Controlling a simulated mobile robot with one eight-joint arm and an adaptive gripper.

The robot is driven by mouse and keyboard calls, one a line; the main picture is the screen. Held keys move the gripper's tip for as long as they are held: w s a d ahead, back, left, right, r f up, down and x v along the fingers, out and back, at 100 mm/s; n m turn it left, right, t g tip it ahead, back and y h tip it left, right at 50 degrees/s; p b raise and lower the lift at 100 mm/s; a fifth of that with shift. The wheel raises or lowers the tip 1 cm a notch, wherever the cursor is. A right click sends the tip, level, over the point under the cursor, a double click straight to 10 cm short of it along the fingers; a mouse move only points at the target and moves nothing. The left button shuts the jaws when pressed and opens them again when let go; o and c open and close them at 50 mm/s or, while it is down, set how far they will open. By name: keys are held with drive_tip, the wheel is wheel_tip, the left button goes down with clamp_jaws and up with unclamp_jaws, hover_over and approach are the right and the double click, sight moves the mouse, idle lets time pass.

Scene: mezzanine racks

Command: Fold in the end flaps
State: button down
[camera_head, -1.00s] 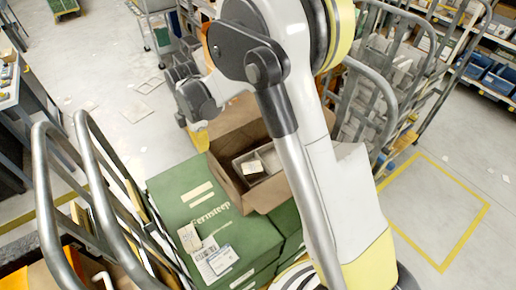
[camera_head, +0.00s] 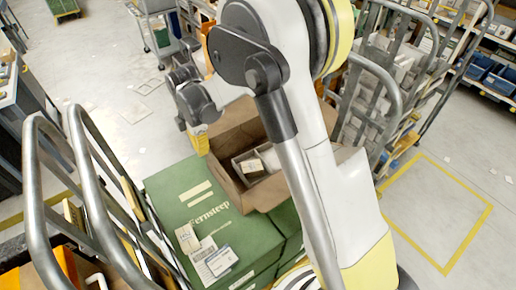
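An open brown cardboard box (camera_head: 231,179) stands in the middle of the head view, beside and partly on green boxes. Its flaps stand outward, and one far flap (camera_head: 232,113) shows behind my arm. Inside lies a grey tray-like item with a small pale label (camera_head: 252,166). My arm crosses in front and hides the box's right side. My gripper (camera_head: 184,124) is dark and hangs beyond the far left of the box, apart from it as far as I can see. Its fingers are small and partly hidden, so its opening is unclear.
A green carton (camera_head: 205,215) with labels lies left of the box. Metal cart rails (camera_head: 90,180) rise at the left, and another cart's rail (camera_head: 385,80) stands at the right. Grey floor with a yellow marked square (camera_head: 440,215) is free at the right.

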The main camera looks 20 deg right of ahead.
drive_tip(key=shift+d, duration=0.1)
drive_tip(key=w+d+b, duration=0.2)
drive_tip(key=d, duration=1)
drive_tip(key=shift+w, duration=0.25)
idle(0.9)
drive_tip(key=shift+r, duration=0.15)
wheel_tip(320, 180, up, 7)
drive_tip(key=p, duration=0.3)
drive_tip(key=shift+p, duration=0.3)
drive_tip(key=shift+a, duration=0.1)
wheel_tip(320, 180, down, 7)
drive_tip(key=a+b, duration=0.1)
drive_tip(key=b, duration=0.1)
drive_tip(key=shift+s+a, duration=0.2)
drive_tip(key=shift+a, duration=0.1)
idle(0.4)
